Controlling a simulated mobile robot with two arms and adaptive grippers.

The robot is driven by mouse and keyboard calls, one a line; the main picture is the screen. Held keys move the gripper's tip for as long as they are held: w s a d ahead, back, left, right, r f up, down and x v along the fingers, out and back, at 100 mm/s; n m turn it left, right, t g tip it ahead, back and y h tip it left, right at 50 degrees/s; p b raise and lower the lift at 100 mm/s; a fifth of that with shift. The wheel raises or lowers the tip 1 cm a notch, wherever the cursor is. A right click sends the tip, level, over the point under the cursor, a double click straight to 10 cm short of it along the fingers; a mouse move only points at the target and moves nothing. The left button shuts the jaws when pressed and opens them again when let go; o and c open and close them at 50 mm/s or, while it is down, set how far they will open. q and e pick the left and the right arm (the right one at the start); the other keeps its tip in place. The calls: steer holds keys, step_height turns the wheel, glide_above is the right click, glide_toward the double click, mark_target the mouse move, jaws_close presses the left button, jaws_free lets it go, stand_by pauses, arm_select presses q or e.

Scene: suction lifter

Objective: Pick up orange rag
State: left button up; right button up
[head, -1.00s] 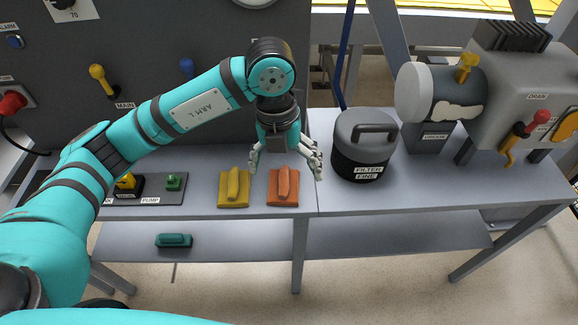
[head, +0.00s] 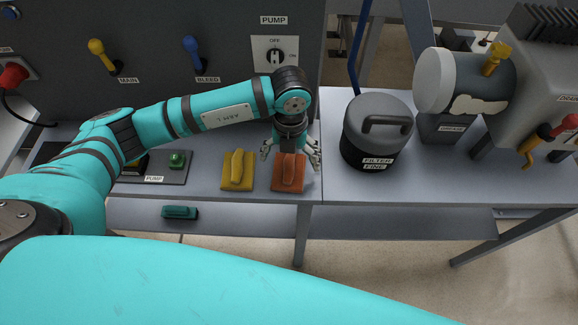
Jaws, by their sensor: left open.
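The orange rag (head: 288,176) lies on the grey bench top near its front edge, with a raised fold along its middle. My left gripper (head: 291,155) is open and empty, pointing down over the back part of the orange rag. Its fingers are spread to either side of the rag's raised fold. I cannot tell whether they touch the rag or the bench. My right gripper is not in view.
A yellow rag (head: 238,174) lies just left of the orange one. A dark filter canister (head: 376,140) stands to the right. A dark panel (head: 150,60) rises behind.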

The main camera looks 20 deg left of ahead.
mark_target(289, 164)
arm_select(q)
steer(key=shift+a+f+p, duration=0.1)
steer(key=shift+f+p, duration=0.25)
steer(key=shift+f, duration=0.3)
step_height(289, 164, down, 4)
steer(key=shift+w+a+r+p, duration=0.1)
steer(key=shift+w+r+p, duration=0.1)
steer(key=shift+p, duration=0.3)
steer(key=shift+f, duration=0.3)
steer(key=c, duration=1.2)
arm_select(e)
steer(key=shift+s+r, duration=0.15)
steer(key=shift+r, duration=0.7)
